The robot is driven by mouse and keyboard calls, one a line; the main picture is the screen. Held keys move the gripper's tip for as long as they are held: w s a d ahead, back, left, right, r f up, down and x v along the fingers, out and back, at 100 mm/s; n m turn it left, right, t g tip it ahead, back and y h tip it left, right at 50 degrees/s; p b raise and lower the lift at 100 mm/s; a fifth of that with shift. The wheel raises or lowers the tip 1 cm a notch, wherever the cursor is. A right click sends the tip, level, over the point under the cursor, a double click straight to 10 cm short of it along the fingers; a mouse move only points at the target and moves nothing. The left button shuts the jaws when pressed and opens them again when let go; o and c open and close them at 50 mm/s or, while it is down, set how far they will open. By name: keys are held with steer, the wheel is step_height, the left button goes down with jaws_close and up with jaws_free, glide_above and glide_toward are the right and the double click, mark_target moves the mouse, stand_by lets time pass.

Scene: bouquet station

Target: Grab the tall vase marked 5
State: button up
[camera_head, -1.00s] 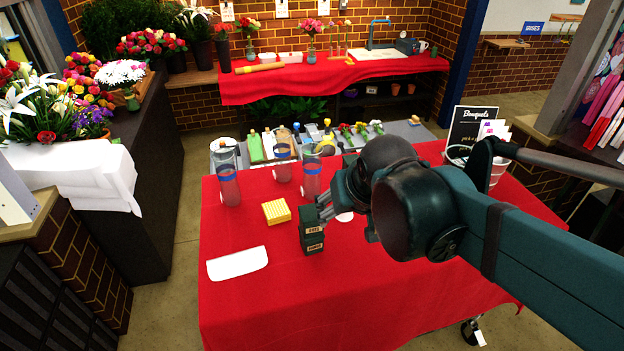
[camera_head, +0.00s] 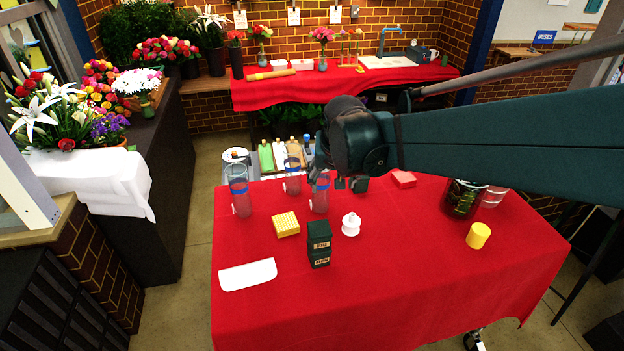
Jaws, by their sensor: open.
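Three tall clear vases with blue bands stand on the red table: one at the left (camera_head: 239,195), one in the middle (camera_head: 292,179) and one at the right (camera_head: 319,193). Pale tags show low on them, but I cannot read any number, so I cannot tell which is marked 5. My gripper (camera_head: 346,184) is open at the right vase's right side, near its upper part. The arm's dark end hides part of the gripper and some of that vase's top. I cannot tell whether they touch.
A yellow block (camera_head: 286,224), dark green labelled box (camera_head: 319,245), white lidded jar (camera_head: 351,224) and white sheet (camera_head: 248,274) lie in front of the vases. The front right is clear.

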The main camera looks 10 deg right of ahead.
steer(key=m+g+p, duration=0.1)
steer(key=m+p, duration=0.1)
steer(key=p, duration=0.2)
glide_above(321, 177)
step_height(321, 177, down, 3)
steer(key=shift+a+h, duration=0.2)
steer(key=shift+h, duration=0.2)
steer(key=shift+w+f+p, duration=0.2)
steer(key=shift+p, duration=0.1)
steer(key=shift+x, duration=1.3)
steer(key=shift+x, duration=2.55)
steer(key=shift+s, duration=0.1)
